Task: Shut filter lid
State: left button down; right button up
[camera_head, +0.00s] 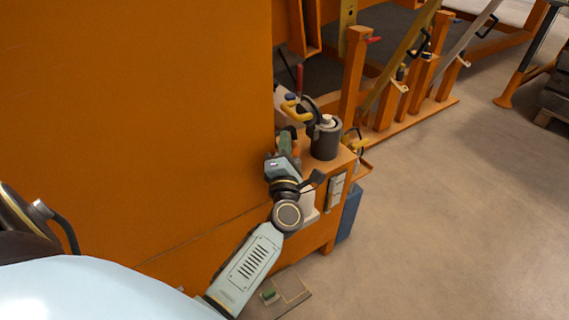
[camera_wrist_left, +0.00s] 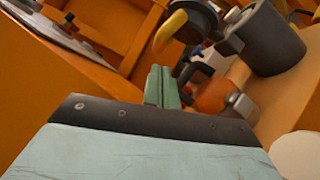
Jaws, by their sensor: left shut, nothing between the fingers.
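The filter is a dark grey cylinder (camera_head: 325,141) with a pale top piece, standing on an orange ledge; it also shows in the left wrist view (camera_wrist_left: 268,40). A dark round lid (camera_wrist_left: 198,18) stands tilted up, open, beside the cylinder. A curved yellow handle (camera_wrist_left: 172,30) sits by the lid and also shows in the head view (camera_head: 290,109). My left gripper (camera_head: 285,142) is shut and empty, its green fingers pressed together (camera_wrist_left: 160,86). It is left of the cylinder, close to the handle; I cannot tell whether they touch. My right gripper is out of view.
A large orange wall (camera_head: 140,100) rises close on the left of my arm. An orange ball-like part (camera_wrist_left: 211,97) lies near the fingers. Orange posts and beams (camera_head: 353,75) stand behind the ledge. The floor (camera_head: 450,200) at right is clear.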

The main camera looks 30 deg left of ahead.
aim_at(301, 119)
pick_arm(q)
jog(key=shift+w+d+r, duration=0.3)
jog(key=shift+w+r, duration=0.1)
jog(key=shift+w, duration=0.35)
jog(key=shift+w+d+r, duration=0.25)
jog(key=shift+w+r, duration=0.15)
jog(key=shift+w, duration=0.35)
